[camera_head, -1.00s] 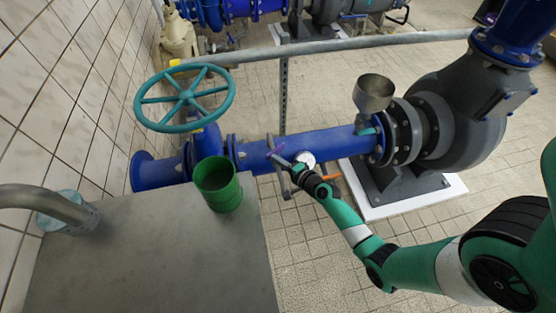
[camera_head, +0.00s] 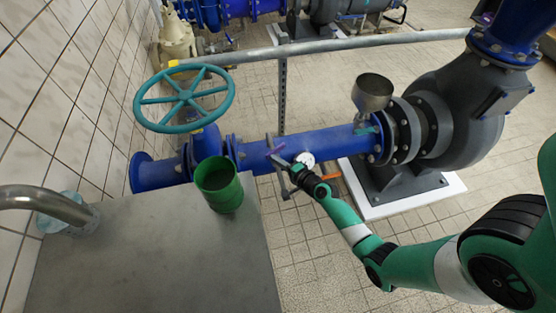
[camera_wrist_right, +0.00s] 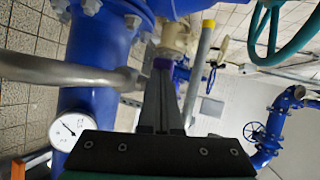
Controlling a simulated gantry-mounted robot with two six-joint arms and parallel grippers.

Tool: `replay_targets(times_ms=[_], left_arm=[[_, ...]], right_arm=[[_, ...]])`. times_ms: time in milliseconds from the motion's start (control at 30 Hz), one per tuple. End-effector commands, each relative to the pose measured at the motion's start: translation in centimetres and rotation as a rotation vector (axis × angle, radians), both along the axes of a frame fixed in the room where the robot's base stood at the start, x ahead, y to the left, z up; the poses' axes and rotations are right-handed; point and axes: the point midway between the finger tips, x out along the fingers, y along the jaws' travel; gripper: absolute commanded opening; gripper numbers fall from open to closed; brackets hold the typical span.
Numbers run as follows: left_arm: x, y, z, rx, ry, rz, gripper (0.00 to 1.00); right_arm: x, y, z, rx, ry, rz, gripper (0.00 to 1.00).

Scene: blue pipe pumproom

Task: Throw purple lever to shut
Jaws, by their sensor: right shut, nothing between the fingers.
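The purple lever (camera_head: 275,148) is a small, thin handle at the blue horizontal pipe (camera_head: 330,143) in the head view. A purple end (camera_wrist_right: 162,63) also shows just beyond my fingertips in the right wrist view. My right gripper (camera_head: 275,158) is shut and empty. Its tips are close against the lever's near side; I cannot tell whether they touch. In the wrist view its shut fingers (camera_wrist_right: 162,80) hide most of the lever. My left gripper is not in view.
A grey bar (camera_head: 284,182) stands beside my right gripper. A round white gauge (camera_head: 307,159) and an orange handle (camera_head: 330,177) are nearby. A green cup (camera_head: 219,186) stands on the grey tabletop (camera_head: 150,255). A teal handwheel (camera_head: 185,98) is to the left; a funnel (camera_head: 373,93) is right.

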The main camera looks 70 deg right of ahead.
Motion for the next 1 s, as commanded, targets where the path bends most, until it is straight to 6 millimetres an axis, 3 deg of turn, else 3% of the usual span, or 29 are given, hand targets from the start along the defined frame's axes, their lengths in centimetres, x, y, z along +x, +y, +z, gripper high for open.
replay_targets(times_ms=[1000], left_arm=[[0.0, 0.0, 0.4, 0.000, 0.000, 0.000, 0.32]], right_arm=[[1.4, 0.2, 0.0, 0.000, 0.001, 0.003, 0.00]])
